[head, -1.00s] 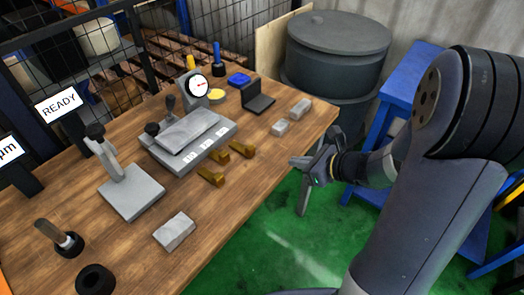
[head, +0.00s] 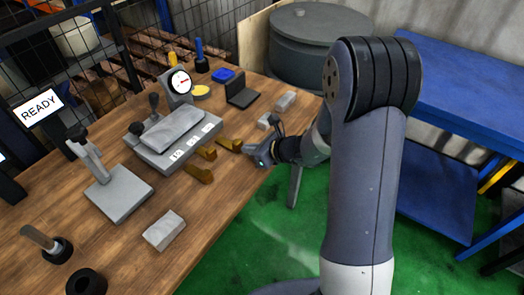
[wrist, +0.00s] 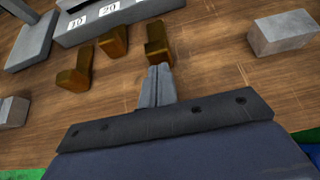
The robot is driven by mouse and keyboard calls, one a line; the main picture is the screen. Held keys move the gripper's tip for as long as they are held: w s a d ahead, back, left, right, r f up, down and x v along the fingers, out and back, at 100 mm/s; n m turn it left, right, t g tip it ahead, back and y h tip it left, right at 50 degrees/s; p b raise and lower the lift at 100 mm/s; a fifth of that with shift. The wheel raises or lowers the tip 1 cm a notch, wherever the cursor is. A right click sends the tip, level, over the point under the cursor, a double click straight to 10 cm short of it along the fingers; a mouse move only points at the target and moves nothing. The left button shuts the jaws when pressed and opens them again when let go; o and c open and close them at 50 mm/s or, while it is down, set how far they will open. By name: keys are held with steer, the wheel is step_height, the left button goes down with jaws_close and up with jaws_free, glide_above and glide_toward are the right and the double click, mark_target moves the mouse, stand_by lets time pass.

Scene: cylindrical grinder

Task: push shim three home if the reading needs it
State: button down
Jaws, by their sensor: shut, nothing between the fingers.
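The far-right shim (head: 229,145), seemingly shim three, also shows in the wrist view (wrist: 157,45). The middle shim (head: 207,153) and near shim (head: 199,174) are to its left. My gripper (head: 248,151) is shut and empty. In the wrist view its fingertips (wrist: 157,75) are right at shim three's near end; I cannot tell if they touch. The dial gauge (head: 180,82) has a red needle; its reading is too small.
A sign (head: 40,105) says READY; another display is cut off at the left edge. Grey blocks (head: 285,100) lie beyond my gripper, and another block (head: 164,230) lies nearer. A black stand (head: 241,93) is at the back. The bench's right edge runs under my arm.

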mark_target(235, 141)
steer(key=shift+w+a, duration=0.25)
steer(key=shift+a, duration=0.1)
steer(key=w+a+b, duration=0.1)
steer(key=w+a, duration=0.1)
steer(key=a, duration=0.1)
steer(key=shift+w+a+f+b, duration=0.15)
steer(key=shift+w+a+b, duration=0.1)
steer(key=shift+w+b, duration=0.1)
steer(key=shift+w+a, duration=0.15)
steer(key=shift+r, duration=0.25)
